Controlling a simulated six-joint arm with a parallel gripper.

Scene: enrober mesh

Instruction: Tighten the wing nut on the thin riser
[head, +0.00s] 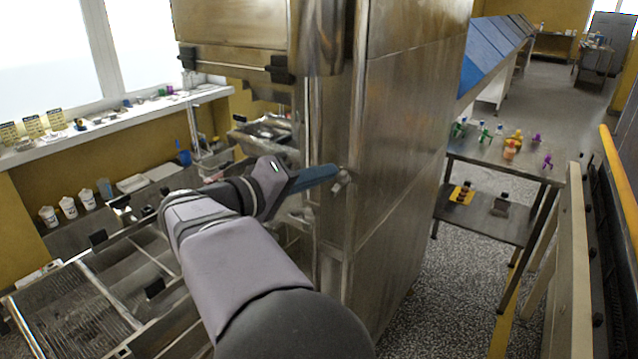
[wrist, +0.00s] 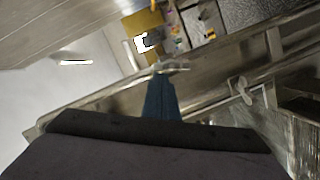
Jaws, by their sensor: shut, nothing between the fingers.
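My gripper (head: 334,172) has blue fingers and is shut and empty. In the head view its tip is at the front edge of the tall steel housing, right by a small silver wing nut (head: 343,180). In the wrist view the blue fingers (wrist: 160,76) point at a wing nut (wrist: 173,66) just beyond the tips; I cannot tell whether they touch. A second wing nut (wrist: 243,90) stands to the right in the wrist view, apart from the fingers. The frames do not show clearly which riser is the thin one, nor how tight either nut is.
The steel housing (head: 400,140) rises directly right of my gripper. A wire-mesh bed (head: 70,310) with steel rails lies at lower left. A steel table (head: 490,160) with several coloured wing-headed parts stands at right. A windowsill (head: 110,122) with small items runs along the left.

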